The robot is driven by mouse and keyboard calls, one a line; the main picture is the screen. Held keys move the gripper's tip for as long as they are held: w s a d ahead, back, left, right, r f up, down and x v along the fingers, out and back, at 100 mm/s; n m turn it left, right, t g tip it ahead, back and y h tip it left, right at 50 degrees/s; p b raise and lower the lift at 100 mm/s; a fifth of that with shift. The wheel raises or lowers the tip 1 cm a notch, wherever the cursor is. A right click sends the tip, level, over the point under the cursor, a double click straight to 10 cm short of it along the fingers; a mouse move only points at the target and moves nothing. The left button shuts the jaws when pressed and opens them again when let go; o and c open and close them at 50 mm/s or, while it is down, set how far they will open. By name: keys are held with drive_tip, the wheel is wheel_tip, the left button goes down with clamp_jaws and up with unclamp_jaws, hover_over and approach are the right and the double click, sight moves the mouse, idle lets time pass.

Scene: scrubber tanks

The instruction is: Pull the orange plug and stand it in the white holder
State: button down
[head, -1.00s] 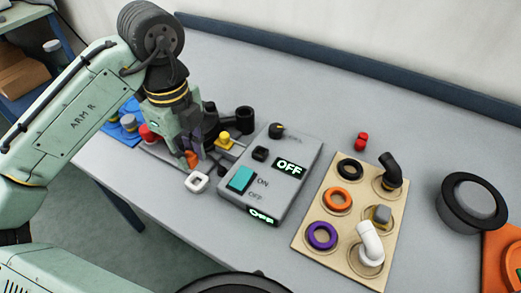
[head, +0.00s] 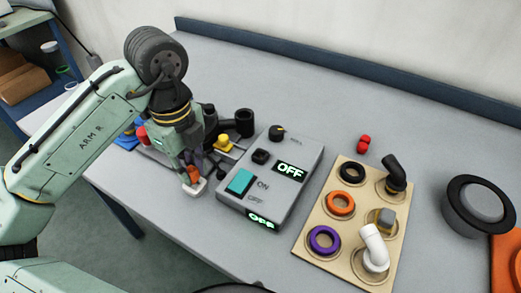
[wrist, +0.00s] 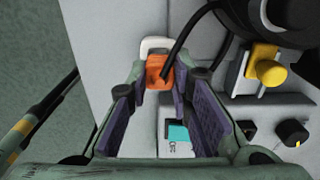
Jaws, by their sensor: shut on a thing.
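The orange plug (head: 194,174) is held between the fingertips of my gripper (head: 190,171), which is shut on it. In the wrist view the plug (wrist: 158,72) sits between the two purple-padded fingers, with a black cable running up from it. The white holder (head: 197,188) is a small square ring on the table, left of the grey control box. The plug is right at the holder, and part of the holder is hidden behind it. In the wrist view the holder's far edge (wrist: 156,45) shows just beyond the plug. I cannot tell whether the plug is inside the holder or just above it.
The grey control box (head: 238,212) with a teal switch and OFF displays stands just right of my gripper. A yellow knob (head: 224,141) and black parts are behind it. A tan board (head: 312,242) with rings and pipe elbows lies farther right. The table's front edge is near.

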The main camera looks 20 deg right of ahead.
drive_tip(key=shift+f, duration=0.1)
idle(0.6)
drive_tip(key=shift+f+b, duration=0.3)
drive_tip(key=shift+f, duration=0.7)
drive_tip(key=c, duration=1.4)
unclamp_jaws()
drive_tip(key=shift+o, duration=0.6)
drive_tip(key=o, duration=0.4)
